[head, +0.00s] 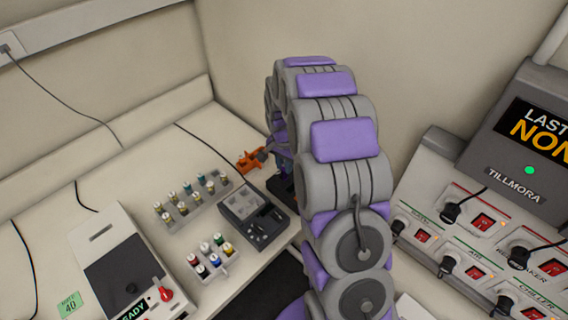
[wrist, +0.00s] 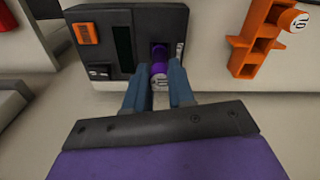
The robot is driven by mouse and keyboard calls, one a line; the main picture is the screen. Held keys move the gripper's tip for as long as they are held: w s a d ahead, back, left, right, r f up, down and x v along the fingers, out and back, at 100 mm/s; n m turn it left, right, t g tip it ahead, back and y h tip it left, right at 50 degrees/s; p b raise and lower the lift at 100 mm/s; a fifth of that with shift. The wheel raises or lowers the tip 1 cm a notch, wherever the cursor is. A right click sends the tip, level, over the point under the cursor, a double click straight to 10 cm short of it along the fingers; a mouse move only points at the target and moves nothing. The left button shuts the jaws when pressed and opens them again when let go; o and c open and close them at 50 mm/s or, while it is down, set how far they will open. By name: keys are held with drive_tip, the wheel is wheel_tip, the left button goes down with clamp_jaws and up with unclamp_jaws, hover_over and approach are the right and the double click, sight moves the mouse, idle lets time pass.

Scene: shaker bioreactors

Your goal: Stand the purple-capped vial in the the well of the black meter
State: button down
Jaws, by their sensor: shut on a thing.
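The black meter (wrist: 113,75) is at the top of the wrist view, with a dark screen and an orange-red button. Its well (wrist: 159,47) is a recess at the meter's right side, with purple showing inside. The purple-capped vial (wrist: 158,70) is between my blue fingertips, its pale round end towards the camera. My gripper (wrist: 159,88) is shut on it, right in front of the well. I cannot tell how deep the vial is in the well. In the head view my arm hides most of the meter, the vial and the gripper.
An orange holder (wrist: 257,45) stands right of the meter; it also shows in the head view (head: 250,160). Left in the head view are a vial rack (head: 192,203), a dark grey tray (head: 240,212), a small white rack (head: 214,262) and a white device (head: 118,268). A switch panel (head: 470,250) stands right.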

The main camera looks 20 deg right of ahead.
drive_tip(key=shift+f, duration=1.3)
idle(0.4)
drive_tip(key=c, duration=0.9)
unclamp_jaws()
drive_tip(key=shift+r, duration=0.1)
drive_tip(key=shift+r+p, duration=0.9)
drive_tip(key=shift+r, duration=2.5)
drive_tip(key=shift+a, duration=0.1)
